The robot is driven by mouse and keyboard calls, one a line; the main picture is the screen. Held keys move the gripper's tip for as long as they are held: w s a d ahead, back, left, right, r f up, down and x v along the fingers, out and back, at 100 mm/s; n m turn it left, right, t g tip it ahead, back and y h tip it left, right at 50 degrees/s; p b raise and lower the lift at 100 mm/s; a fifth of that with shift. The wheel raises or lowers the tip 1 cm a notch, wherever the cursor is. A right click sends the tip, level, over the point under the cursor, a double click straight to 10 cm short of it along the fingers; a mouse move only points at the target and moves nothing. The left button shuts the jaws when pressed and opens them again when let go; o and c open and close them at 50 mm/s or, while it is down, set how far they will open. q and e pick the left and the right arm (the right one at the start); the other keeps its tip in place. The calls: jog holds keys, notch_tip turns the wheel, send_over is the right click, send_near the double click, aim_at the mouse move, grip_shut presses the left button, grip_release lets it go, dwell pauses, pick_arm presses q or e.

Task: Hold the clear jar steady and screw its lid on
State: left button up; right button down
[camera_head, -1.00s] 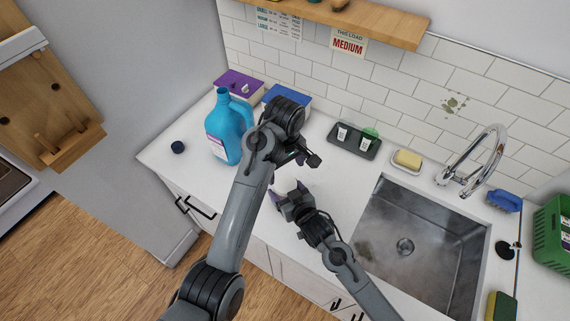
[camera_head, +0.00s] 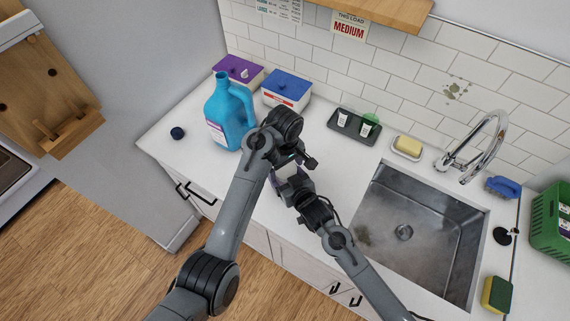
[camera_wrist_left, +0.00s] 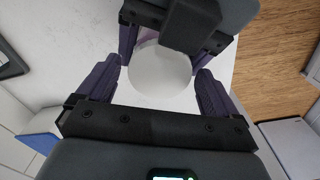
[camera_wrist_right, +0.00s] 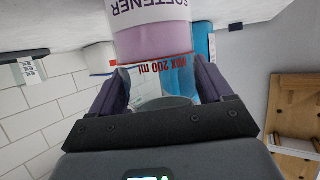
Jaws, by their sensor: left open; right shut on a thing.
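The clear jar (camera_wrist_right: 150,40) shows upside down in the right wrist view, with a white SOFTENER label, pinkish-purple contents and a red MAX 200 ml mark. My right gripper (camera_wrist_right: 155,85) is shut on its clear upper part. In the left wrist view, a pale round top (camera_wrist_left: 160,72) lies between my left gripper's open fingers (camera_wrist_left: 155,92); I cannot tell whether it is the lid or the jar's mouth. In the head view my left gripper (camera_head: 303,158) is just above my right gripper (camera_head: 290,183), and the arms hide the jar.
A blue jug (camera_head: 225,115) stands left of my grippers, with a dark blue cap (camera_head: 177,133) on the counter. A blue-lidded box (camera_head: 287,90) and a tray with cups (camera_head: 355,125) are behind. The sink (camera_head: 410,230) is to the right.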

pick_arm(q)
jog(key=c, duration=1.1)
jog(key=m, duration=0.5)
jog(key=shift+m, duration=0.3)
jog(key=m, duration=0.4)
jog(key=o, duration=1.2)
